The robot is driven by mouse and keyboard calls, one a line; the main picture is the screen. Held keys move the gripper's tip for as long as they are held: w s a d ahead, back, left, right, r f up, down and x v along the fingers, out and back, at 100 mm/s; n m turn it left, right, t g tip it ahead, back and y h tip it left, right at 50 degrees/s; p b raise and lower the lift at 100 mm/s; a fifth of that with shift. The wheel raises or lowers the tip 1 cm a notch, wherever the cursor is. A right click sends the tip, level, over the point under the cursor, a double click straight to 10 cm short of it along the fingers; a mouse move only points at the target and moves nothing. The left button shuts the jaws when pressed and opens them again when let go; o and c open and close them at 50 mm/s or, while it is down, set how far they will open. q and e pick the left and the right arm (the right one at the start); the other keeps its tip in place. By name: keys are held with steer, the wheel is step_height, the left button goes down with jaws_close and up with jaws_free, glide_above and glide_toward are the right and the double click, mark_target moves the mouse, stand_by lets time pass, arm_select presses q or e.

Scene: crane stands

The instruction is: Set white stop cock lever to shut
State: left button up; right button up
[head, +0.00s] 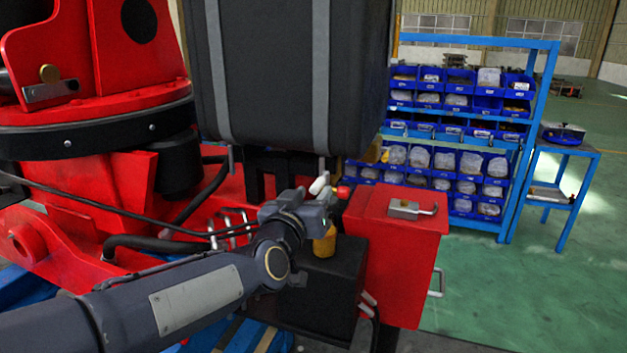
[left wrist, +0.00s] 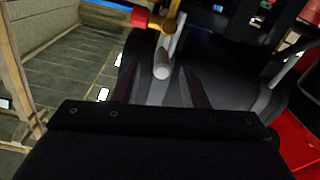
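The white lever (head: 319,184) of the stop cock stands just beyond my left gripper in the head view, tilted up to the right. A red part (head: 343,191) of the valve is right beside it. In the left wrist view, the white lever (left wrist: 167,60) points down toward the gripper, its rounded end close to the dark finger area. The red part (left wrist: 139,17) and a yellow pipe (left wrist: 175,14) are above it. My left gripper (head: 308,203) is at the lever; dark shapes hide whether its fingers touch or enclose it. My right gripper is out of view.
A red box (head: 398,262) with a metal latch stands right of the gripper. A large black tank (head: 290,75) hangs above. A yellow-orange cylinder (head: 325,242) is below the gripper. Black hoses run at left. A blue rack of bins (head: 519,190) stands behind, with open green floor at right.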

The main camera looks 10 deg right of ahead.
mark_target(314, 192)
arm_select(q)
steer(key=shift+p+x, duration=0.5)
steer(key=shift+x, duration=1.6)
jaws_close()
steer(key=shift+f, duration=0.1)
